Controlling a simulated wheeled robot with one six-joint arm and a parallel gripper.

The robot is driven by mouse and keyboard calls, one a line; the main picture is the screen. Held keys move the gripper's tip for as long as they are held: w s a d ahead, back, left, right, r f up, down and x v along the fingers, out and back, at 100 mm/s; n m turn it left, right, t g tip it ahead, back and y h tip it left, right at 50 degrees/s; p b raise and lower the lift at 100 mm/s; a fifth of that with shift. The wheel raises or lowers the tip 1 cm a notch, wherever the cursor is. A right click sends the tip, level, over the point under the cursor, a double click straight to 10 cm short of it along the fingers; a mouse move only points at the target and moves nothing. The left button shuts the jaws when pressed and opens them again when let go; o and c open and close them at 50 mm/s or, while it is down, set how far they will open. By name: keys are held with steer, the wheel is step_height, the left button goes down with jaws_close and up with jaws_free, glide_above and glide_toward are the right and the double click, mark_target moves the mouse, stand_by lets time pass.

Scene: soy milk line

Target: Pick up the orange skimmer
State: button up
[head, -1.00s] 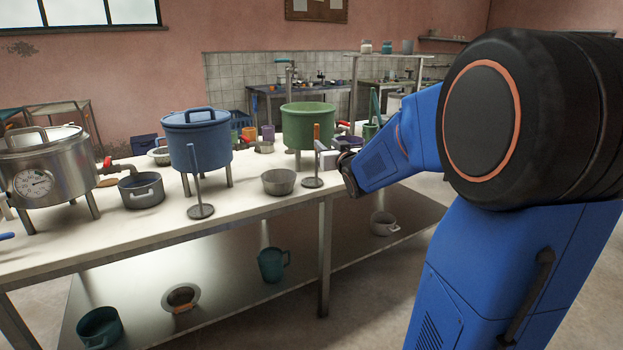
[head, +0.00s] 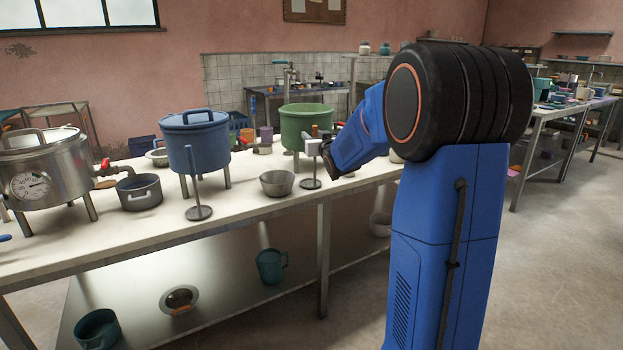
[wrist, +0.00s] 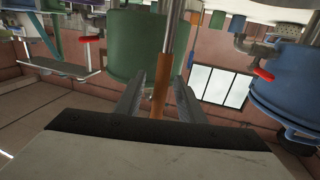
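The orange skimmer shows as an orange handle (wrist: 161,85) on a metal shaft in the wrist view. In the head view only the top of its handle (head: 315,131) shows, beside the green pot (head: 301,124), above a small round-based stand (head: 311,184). My gripper (wrist: 160,80) has one finger on each side of the handle. The fingers look apart, with small gaps to the handle. In the head view my gripper (head: 313,147) is at the handle's height and hides part of it. The skimmer's lower end is hidden.
A steel pot with a gauge (head: 45,172) stands at the left. Clear floor (head: 560,260) is at the right.

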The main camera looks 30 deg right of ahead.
steer(key=shift+w+d, duration=0.2)
steer(key=shift+w, duration=0.85)
jaws_close()
